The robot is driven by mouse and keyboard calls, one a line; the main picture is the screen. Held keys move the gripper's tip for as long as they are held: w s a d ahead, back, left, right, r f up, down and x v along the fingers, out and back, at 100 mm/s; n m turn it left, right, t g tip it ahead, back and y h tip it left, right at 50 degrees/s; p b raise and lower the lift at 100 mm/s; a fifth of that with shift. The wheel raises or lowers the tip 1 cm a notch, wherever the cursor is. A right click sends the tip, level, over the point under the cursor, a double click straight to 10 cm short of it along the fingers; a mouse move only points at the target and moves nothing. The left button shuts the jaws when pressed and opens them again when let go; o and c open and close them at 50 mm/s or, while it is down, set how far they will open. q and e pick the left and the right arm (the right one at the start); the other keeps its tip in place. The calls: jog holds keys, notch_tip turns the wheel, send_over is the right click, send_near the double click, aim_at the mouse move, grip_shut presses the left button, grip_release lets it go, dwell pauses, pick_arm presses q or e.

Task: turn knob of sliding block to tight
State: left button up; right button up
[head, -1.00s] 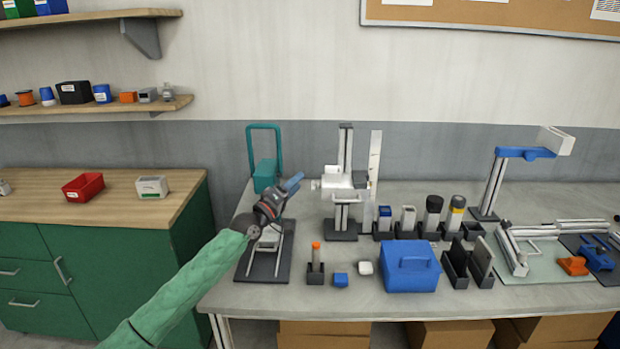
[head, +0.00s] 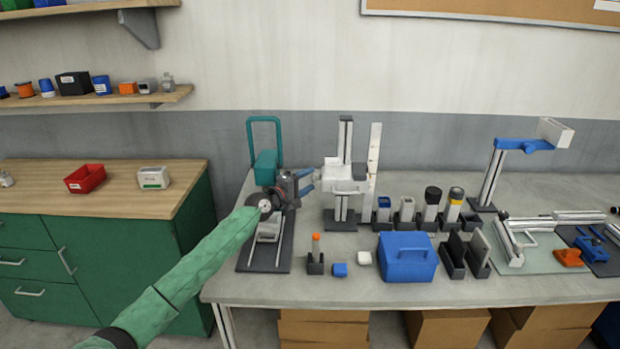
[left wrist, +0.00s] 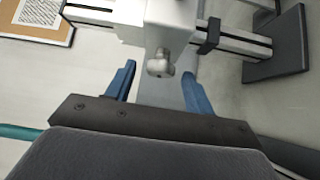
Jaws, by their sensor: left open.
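The white sliding block (head: 340,174) sits on an upright grey rail (head: 345,135) left of the table's middle. In the left wrist view the block (left wrist: 170,22) fills the top centre, and its small grey knob (left wrist: 160,64) points toward me. My left gripper (head: 308,181) is just left of the block, its blue fingers pointing right. In the left wrist view the open gripper (left wrist: 158,72) has one finger to each side of the knob, with gaps on both sides. The knob is near the fingertips; its exact depth between them is unclear. My right gripper is out of view.
A white upright strip (head: 373,165) stands right of the block. A blue box (head: 407,262), an orange-topped holder (head: 315,262) and several holders occupy the table's front and middle.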

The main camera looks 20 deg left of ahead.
pick_arm(q)
jog(key=shift+w+d, duration=0.35)
jog(key=shift+w, duration=0.2)
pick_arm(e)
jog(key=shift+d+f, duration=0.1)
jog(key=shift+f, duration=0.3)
pick_arm(q)
jog(key=c, duration=1)
jog(key=shift+o, duration=0.2)
jog(key=shift+f, duration=0.1)
jog(key=m+b, duration=0.1)
jog(key=b, duration=0.6)
jog(key=shift+t+h+b, duration=0.3)
jog(key=shift+t+h, duration=0.1)
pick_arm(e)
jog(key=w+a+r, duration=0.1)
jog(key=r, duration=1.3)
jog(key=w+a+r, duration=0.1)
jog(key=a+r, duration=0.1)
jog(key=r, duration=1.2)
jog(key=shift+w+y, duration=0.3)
